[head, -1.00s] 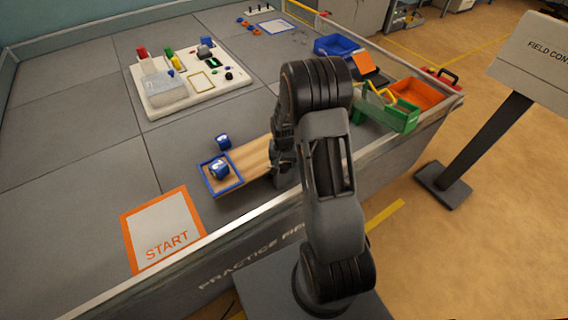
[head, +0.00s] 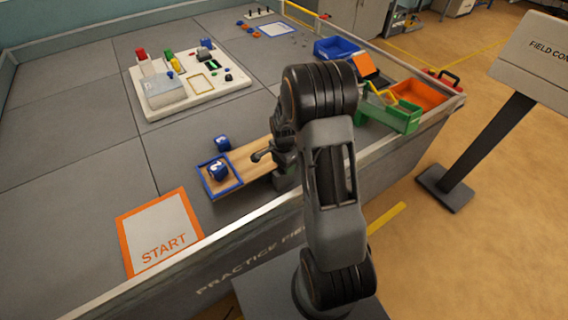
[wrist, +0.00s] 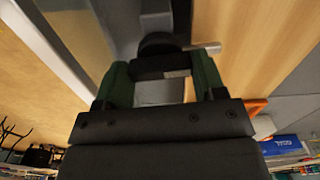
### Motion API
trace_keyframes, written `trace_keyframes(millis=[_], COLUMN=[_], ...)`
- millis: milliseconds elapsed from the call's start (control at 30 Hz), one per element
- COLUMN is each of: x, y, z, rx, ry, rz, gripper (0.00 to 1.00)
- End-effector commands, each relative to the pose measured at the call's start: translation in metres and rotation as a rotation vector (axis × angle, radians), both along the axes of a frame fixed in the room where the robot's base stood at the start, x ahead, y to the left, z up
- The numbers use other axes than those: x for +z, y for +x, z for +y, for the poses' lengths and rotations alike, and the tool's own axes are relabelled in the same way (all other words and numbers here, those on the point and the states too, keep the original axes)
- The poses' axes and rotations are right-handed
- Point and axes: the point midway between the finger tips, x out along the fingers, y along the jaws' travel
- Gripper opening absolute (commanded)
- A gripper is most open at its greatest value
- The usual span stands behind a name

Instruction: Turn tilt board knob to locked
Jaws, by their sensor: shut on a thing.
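The tilt board (head: 245,163) is a wooden plank with a blue-rimmed square at its left end, near the front edge of the practice field. In the wrist view its pale wood (wrist: 260,40) runs along the right. The knob (wrist: 160,43) is a dark round piece with a pale bar pointing right. My gripper (wrist: 162,72) has its two green fingers shut on the knob's dark body. In the head view my arm hides most of the gripper and the knob; a dark stub shows over the plank. I cannot read any locked mark.
A white activity board (head: 190,95) lies farther back. Green (head: 392,116) and orange (head: 415,94) bins stand to the right. The START square (head: 160,235) is clear.

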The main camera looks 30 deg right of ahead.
Motion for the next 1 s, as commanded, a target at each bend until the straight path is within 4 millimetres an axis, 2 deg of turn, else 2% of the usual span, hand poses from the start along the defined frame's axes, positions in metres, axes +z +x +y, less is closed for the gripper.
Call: trace_keyframes(millis=[300, 800, 833, 1000], x=[0.0005, 0.0006, 0.0006, 0.0004], y=[0.0005, 0.0005, 0.0005, 0.0003], z=[0.0003, 0.0, -0.0001, -0.0001], rx=[-0.088, -0.105, -0.105, -0.103], ry=[0.0, 0.0, 0.0, 0.0], rz=[-0.001, -0.002, -0.002, -0.001], gripper=[0.4, 0.4, 0.66, 0.82])
